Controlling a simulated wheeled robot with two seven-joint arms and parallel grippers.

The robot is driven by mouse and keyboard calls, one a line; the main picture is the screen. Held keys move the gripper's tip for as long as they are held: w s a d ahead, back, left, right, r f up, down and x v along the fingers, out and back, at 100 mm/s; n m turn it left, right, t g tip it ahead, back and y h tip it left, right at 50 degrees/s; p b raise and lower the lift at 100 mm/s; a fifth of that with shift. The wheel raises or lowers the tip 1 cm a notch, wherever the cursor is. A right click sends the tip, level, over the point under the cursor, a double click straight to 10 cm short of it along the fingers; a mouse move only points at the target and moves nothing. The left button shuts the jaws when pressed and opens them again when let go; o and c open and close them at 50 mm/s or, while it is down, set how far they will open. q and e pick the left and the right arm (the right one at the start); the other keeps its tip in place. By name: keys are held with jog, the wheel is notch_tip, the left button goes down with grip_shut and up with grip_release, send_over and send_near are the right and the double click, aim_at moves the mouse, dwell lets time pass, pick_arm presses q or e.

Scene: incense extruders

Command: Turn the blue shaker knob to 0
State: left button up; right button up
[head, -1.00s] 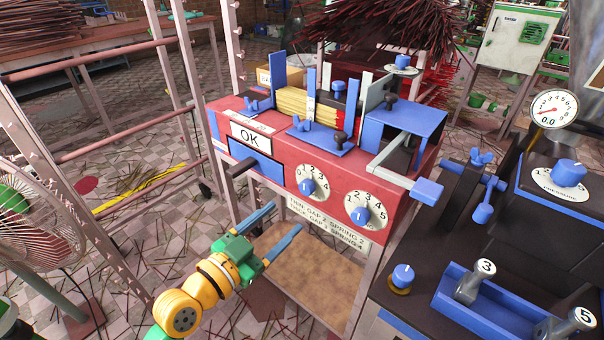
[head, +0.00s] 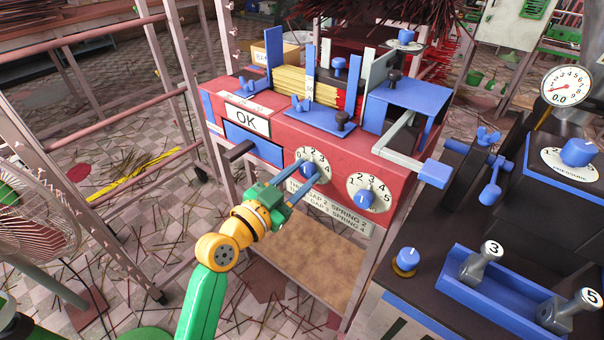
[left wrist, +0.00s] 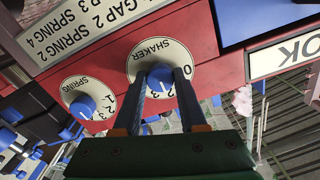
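The shaker knob (left wrist: 160,78) is blue and sits on a round white dial marked SHAKER (left wrist: 139,60) in the left wrist view. In the head view this dial (head: 316,154) is the left one of two on the red machine front. My left gripper (head: 308,169) is at the dial, with its two blue fingers on either side of the knob. The left wrist view shows the fingers (left wrist: 160,78) straddling the knob; I cannot tell whether they touch it. My right gripper is not in view.
The spring knob (head: 366,198) is close to the right of the shaker dial. A label with gap and spring numbers (head: 340,212) lies below the dials.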

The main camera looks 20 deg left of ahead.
pick_arm(q)
grip_shut()
jog(key=n+p, duration=0.2)
jog(key=n, duration=0.1)
jog(key=shift+r, duration=0.1)
jog(key=n+p, duration=0.2)
jog(key=n, duration=0.3)
jog(key=n+p, duration=0.1)
jog(key=n, duration=0.2)
jog(key=shift+n+p, duration=0.6)
jog(key=shift+n, duration=1.1)
